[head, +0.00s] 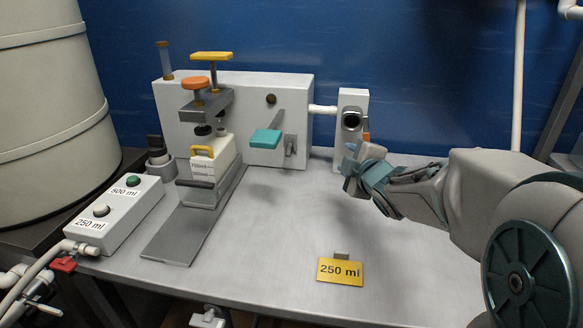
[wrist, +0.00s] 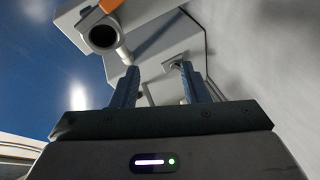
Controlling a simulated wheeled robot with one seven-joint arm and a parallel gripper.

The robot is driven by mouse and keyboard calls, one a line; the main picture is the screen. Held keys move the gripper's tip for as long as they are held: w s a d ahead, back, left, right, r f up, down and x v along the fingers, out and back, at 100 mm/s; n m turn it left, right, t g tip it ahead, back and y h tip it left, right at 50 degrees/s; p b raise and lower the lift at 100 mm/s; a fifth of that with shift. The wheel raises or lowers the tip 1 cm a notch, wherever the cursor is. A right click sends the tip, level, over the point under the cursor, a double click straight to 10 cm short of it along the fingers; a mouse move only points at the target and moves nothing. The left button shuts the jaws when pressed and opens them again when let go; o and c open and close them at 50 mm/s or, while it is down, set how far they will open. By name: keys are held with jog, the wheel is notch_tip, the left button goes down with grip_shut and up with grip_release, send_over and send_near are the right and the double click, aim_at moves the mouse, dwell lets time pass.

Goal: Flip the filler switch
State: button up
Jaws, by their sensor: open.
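A narrow white upright box (head: 352,100) stands at the right of the filler machine (head: 235,95), joined to it by a white pipe. It has a round black-faced fitting (head: 352,119) and a small orange part (head: 366,133); which part is the filler switch is not marked. My gripper (head: 353,168) is open and empty, just in front of the box's lower part, and partly hides it. In the wrist view, my gripper's two blue fingers (wrist: 158,78) are apart. The round fitting (wrist: 102,36) and the orange part (wrist: 122,5) lie beyond the fingers, at upper left.
A teal lever (head: 265,139) sticks out of the machine's front. A container (head: 209,170) sits under the orange and yellow knobs. A button box (head: 115,212) stands at left, and a yellow "250 ml" sign (head: 340,271) near the front. The middle of the table is clear.

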aim_at(290, 154)
jog(key=a+f+n+y+b, duration=0.1)
jog(key=f+n+y+b, duration=0.1)
jog(key=w+a+f+n+y+b, duration=0.1)
jog(key=a+f+n+y+b, duration=0.1)
jog(key=w+a+f+n+y+b, duration=0.1)
jog(key=f+n+b, duration=0.1)
jog(key=n, duration=0.1)
jog(key=shift+a+f+y, duration=0.1)
jog(key=shift+a+y, duration=0.1)
jog(key=shift+y, duration=0.2)
jog(key=shift+a+f+n+y, duration=0.15)
jog(key=shift+a+n+y, duration=0.35)
jog(key=shift+n, duration=0.1)
jog(key=b+x, duration=0.3)
jog(key=x, duration=1)
jog(key=shift+w+a, duration=0.15)
jog(key=shift+w, duration=0.1)
jog(key=shift+c, duration=0.3)
